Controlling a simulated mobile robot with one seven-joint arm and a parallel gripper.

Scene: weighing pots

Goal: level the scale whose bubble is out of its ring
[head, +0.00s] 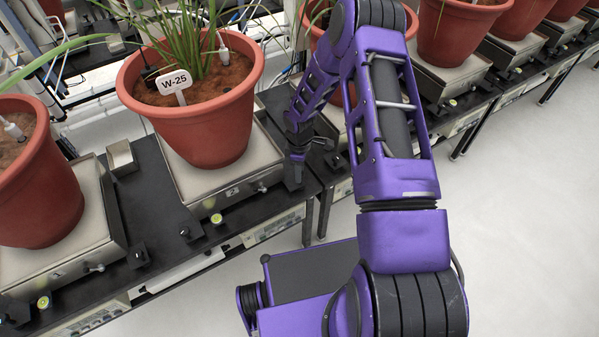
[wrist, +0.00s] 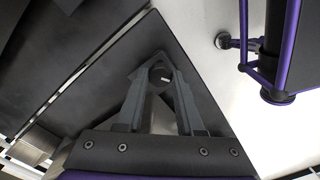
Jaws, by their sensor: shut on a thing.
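A terracotta pot labelled W-25 (head: 205,110) with grassy leaves stands on a scale (head: 200,185) in the middle of the head view. A small yellow-green bubble level (head: 216,218) sits at its front edge; the bubble is too small to place against its ring. A black levelling foot (head: 190,233) shows at its front left corner. My gripper (head: 294,178) is low at the scale's front right corner. In the wrist view my gripper (wrist: 160,80) has its fingers closed around a small dark part, apparently the front right levelling foot, mostly hidden by the fingers.
A second scale (head: 100,215) at left bears another pot (head: 40,175) and has its own bubble level (head: 43,301). A small metal box (head: 122,158) stands between the scales. More pots on scales (head: 455,35) line the bench to the right. White floor (head: 530,190) lies open in front.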

